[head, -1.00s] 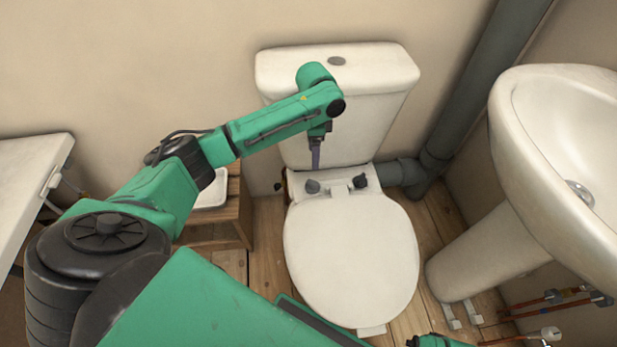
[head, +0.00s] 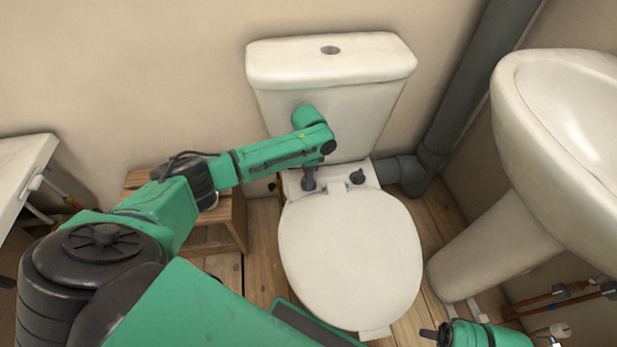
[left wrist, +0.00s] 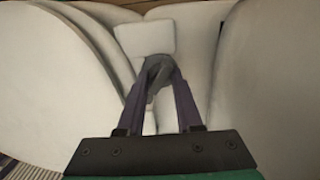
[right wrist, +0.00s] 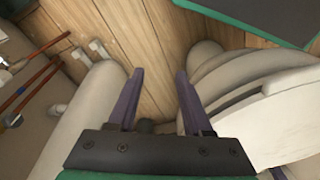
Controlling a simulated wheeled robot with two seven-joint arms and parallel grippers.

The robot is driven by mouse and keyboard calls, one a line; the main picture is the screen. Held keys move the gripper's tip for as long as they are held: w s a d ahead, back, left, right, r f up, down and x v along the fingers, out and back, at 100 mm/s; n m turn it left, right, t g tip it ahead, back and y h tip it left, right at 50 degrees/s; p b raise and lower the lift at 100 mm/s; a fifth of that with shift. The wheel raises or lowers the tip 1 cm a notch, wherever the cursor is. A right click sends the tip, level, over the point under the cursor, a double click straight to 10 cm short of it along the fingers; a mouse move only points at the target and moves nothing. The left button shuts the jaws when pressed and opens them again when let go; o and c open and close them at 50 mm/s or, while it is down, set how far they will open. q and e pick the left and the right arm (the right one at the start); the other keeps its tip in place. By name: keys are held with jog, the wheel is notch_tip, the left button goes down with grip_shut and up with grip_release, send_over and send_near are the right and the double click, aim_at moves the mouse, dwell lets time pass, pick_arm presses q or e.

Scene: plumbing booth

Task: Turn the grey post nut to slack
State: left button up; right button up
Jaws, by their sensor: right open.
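The grey post nut (left wrist: 158,72) is at the back of the toilet seat, on the left post. In the left wrist view it sits between the two purple fingers of my left gripper (left wrist: 160,80), which look shut on it. In the head view my left gripper (head: 309,178) reaches down to this nut in front of the cistern and mostly covers it. My right gripper (right wrist: 160,85) is open and empty, low beside the toilet; it also shows at the bottom of the head view (head: 430,334).
A second, darker nut (head: 357,177) stands on the right post. The toilet lid (head: 350,255) is down, with the cistern (head: 330,65) behind. A basin (head: 560,120) and pipes stand at right. A wooden stool (head: 225,225) is under my left arm.

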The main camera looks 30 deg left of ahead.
pick_arm(q)
grip_shut()
jog(key=n+p, duration=0.2)
jog(key=p, duration=0.2)
jog(key=shift+r, duration=0.1)
pick_arm(e)
notch_tip(320, 180, down, 10)
jog(key=s+d, duration=0.1)
jog(key=shift+s+d+h, duration=0.15)
jog(key=shift+d+h, duration=0.15)
pick_arm(q)
jog(key=o, duration=0.8)
grip_release()
pick_arm(e)
jog(key=shift+r, duration=0.15)
